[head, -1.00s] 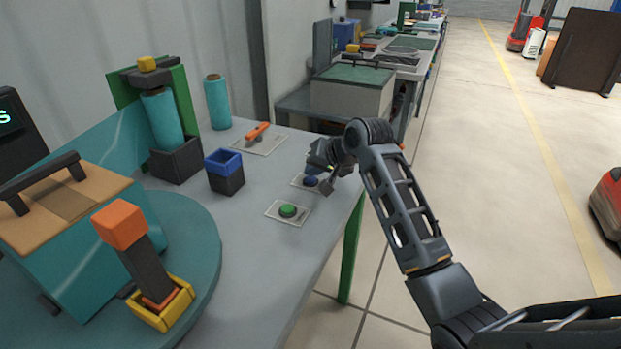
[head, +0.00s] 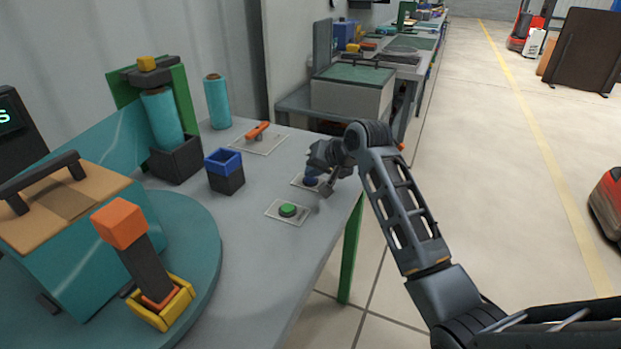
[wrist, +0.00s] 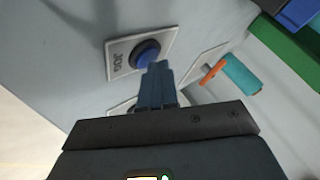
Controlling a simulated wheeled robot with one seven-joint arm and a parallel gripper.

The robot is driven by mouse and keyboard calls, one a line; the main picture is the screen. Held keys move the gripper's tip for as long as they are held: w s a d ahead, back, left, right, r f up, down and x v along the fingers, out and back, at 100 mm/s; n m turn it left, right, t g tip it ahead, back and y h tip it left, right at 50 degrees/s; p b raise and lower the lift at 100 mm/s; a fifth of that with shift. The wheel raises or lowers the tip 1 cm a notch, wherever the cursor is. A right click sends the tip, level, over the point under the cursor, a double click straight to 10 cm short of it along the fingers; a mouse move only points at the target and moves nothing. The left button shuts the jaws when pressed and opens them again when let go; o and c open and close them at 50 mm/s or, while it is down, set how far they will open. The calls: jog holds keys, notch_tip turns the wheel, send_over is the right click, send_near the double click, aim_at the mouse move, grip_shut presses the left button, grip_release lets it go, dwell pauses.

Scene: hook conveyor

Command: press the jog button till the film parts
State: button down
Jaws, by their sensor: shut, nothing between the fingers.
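The jog button is a blue cap on a white plate labelled JOG (wrist: 117,63); the blue cap (wrist: 146,52) shows clearly in the wrist view. In the head view the plate (head: 297,181) lies on the grey table, partly hidden by my gripper. My gripper (wrist: 158,68) is shut and empty, its fingertips at the button's edge in the wrist view. I cannot tell whether they touch it. The teal film (head: 103,133) spans between the teal-wrapped load (head: 95,245) on the turntable and the roll (head: 162,118) on the green stand. It looks unbroken.
A green button (head: 288,210) sits on its own plate nearer me. An orange lever (head: 257,131) is farther back. A blue-and-black box (head: 225,172) and a spare teal roll (head: 217,102) stand on the table.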

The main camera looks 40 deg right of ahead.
aim_at(314, 180)
jog(key=shift+f, duration=0.15)
dwell(0.3)
jog(key=shift+r+p, duration=0.85)
jog(key=shift+p, duration=0.15)
notch_tip(314, 180, up, 5)
jog(key=p, duration=0.5)
jog(key=shift+r, duration=0.1)
dwell(0.4)
